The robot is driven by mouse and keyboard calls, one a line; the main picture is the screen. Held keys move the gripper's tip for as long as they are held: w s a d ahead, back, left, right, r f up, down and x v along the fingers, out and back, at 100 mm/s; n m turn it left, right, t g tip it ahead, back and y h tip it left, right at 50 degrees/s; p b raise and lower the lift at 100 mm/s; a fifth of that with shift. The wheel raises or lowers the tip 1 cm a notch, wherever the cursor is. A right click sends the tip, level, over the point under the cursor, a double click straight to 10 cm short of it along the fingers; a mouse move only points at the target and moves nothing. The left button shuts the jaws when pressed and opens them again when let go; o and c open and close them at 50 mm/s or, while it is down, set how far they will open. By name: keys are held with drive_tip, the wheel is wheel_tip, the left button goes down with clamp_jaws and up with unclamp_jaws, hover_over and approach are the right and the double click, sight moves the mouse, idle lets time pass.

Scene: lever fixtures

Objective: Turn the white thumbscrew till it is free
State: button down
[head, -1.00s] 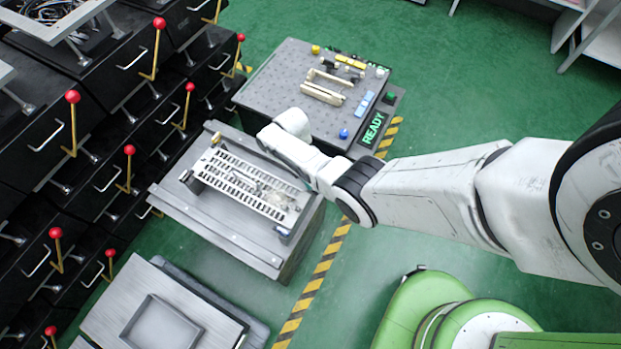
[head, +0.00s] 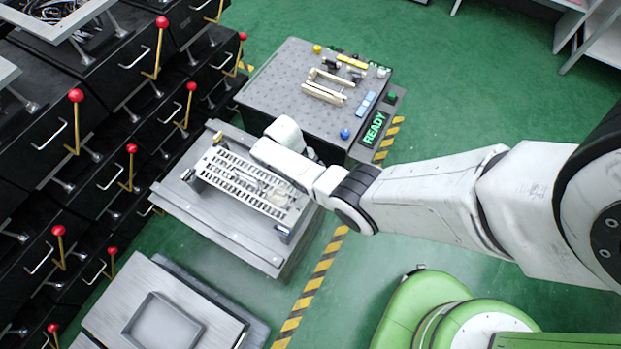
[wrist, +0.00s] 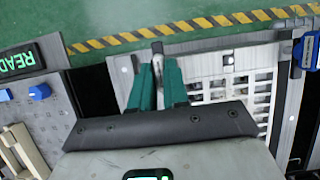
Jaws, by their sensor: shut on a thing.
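The white thumbscrew (wrist: 157,47) shows as a small pale piece between my fingertips at the edge of the metal fixture (wrist: 205,45). My gripper (wrist: 158,72) has teal fingers, shut on it. Most of the thumbscrew is hidden by the fingers, and I cannot tell how far it is unscrewed. A white slotted grate (wrist: 218,90) lies on the fixture to the right of the fingers. In the head view the grate (head: 225,178) is seen from above, and my wrist hides my fingertips and the thumbscrew.
The dark pegboard bench (head: 290,90) with a READY display (head: 374,129) and a blue knob (head: 344,133) stands beside the fixture. Black drawers with red-knobbed levers (head: 76,95) line the left. A grey plate with a tray (head: 110,315) is at the front.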

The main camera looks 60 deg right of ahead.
drive_tip(key=c, duration=1.1)
unclamp_jaws()
drive_tip(key=p+v, duration=0.1)
drive_tip(key=v, duration=0.9)
drive_tip(key=shift+w+r+p, duration=0.1)
drive_tip(key=shift+r+p, duration=0.2)
drive_tip(key=shift+r, duration=0.1)
drive_tip(key=s+a+r+t, duration=0.1)
drive_tip(key=s+a+t, duration=0.2)
drive_tip(key=s+a, duration=0.55)
drive_tip(key=s+a+r+t, duration=0.1)
drive_tip(key=s+r, duration=0.5)
drive_tip(key=r, duration=0.1)
drive_tip(key=s+a+r+t, duration=0.1)
drive_tip(key=s+r, duration=0.2)
drive_tip(key=s, duration=0.1)
drive_tip(key=shift+a+r+m+t, duration=0.25)
drive_tip(key=shift+a+m+t, duration=0.05)
drive_tip(key=shift+m, duration=0.1)
